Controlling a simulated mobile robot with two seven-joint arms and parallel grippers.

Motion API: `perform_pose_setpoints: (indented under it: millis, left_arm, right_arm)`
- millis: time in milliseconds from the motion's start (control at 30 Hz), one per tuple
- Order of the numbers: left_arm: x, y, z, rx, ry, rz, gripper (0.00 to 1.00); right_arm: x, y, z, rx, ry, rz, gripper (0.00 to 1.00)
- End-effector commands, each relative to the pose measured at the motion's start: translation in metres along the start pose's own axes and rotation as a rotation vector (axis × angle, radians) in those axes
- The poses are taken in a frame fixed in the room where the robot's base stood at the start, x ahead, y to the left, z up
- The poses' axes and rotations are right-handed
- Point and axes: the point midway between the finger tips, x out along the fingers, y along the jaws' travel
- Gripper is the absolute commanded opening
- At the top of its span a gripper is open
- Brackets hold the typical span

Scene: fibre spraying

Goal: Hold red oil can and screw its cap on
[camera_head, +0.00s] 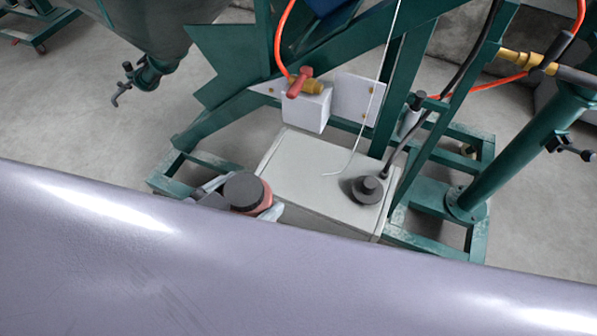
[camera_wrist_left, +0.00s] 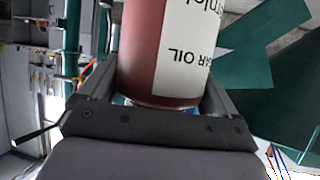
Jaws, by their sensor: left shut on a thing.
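The red oil can (camera_head: 265,201) shows beside the near left corner of a pale box, with a dark round cap (camera_head: 246,190) on its top. Whether the cap is screwed tight cannot be told. My left gripper (camera_head: 240,200) is shut on the can, one pale finger on each side. In the left wrist view the can (camera_wrist_left: 145,50) fills the space between the dark fingers, its white label partly reading "AR OIL". Its top is outside that view. The can's lower part is hidden in the head view. My right gripper is not in view.
The pale box (camera_head: 315,170) carries a dark round fitting (camera_head: 367,188) with a black hose. A green frame (camera_head: 225,120) rises behind, with a red-handled valve (camera_head: 300,84) on a white block (camera_head: 308,110). Bare concrete floor (camera_head: 70,110) lies to the left.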

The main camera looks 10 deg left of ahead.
Motion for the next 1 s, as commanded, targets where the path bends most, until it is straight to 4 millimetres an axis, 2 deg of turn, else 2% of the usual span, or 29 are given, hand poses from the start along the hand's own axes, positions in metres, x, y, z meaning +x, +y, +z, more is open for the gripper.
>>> perform_pose_setpoints:
  millis: [133, 567, 767, 1000]
  left_arm:
    - [-0.002, 0.005, 0.008, 0.005, 0.009, 0.012, 0.07]
    - [-0.001, 0.005, 0.007, 0.007, 0.012, 0.013, 0.07]
    - [0.020, 0.001, -0.005, 0.009, 0.016, 0.013, 0.07]
    - [0.055, -0.006, -0.021, 0.009, 0.014, 0.012, 0.07]
  right_arm:
    - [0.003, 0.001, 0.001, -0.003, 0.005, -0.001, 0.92]
    - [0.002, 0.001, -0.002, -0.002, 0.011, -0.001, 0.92]
    - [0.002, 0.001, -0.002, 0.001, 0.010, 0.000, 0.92]
    - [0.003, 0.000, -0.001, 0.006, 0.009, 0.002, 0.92]
